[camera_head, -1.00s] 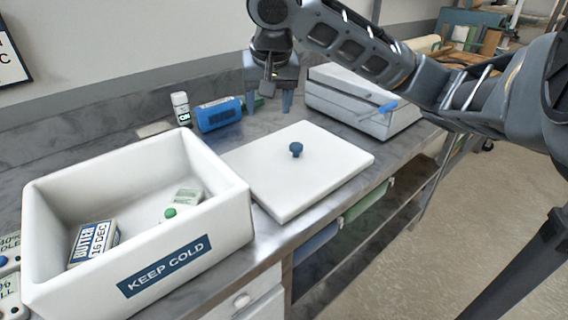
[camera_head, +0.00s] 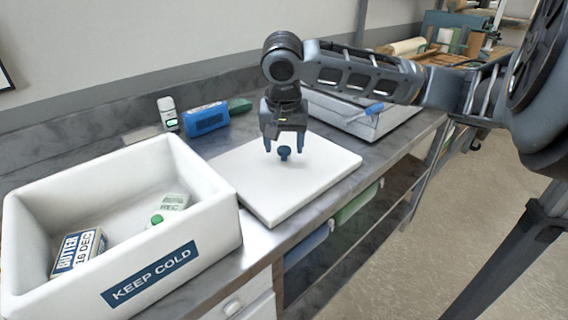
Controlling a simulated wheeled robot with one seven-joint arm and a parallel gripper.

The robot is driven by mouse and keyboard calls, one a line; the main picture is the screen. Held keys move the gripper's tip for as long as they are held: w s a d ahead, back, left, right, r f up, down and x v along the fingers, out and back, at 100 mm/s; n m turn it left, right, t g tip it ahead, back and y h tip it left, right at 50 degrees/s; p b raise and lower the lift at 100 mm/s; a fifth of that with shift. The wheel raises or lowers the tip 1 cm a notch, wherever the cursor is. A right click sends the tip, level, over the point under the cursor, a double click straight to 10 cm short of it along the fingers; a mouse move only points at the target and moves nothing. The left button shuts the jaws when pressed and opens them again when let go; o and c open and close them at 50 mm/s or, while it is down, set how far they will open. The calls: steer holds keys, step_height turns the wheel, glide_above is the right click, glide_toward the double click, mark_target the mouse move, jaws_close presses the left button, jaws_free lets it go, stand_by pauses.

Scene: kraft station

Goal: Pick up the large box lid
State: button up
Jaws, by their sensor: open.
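The large box lid (camera_head: 262,188) is a flat white slab lying on the grey counter, right of the open white box. The white box (camera_head: 221,217) is marked "KEEP COLD" and stands open at the left.
Inside the box are a butter pack (camera_head: 78,251) and a carton with a green cap (camera_head: 172,203). A white bottle (camera_head: 168,113), a blue package (camera_head: 206,118) and a green item (camera_head: 239,105) stand behind the lid.

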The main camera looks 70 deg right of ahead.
steer(key=shift+f, duration=0.1)
steer(key=shift+c, duration=0.2)
jaws_close()
stand_by(0.4)
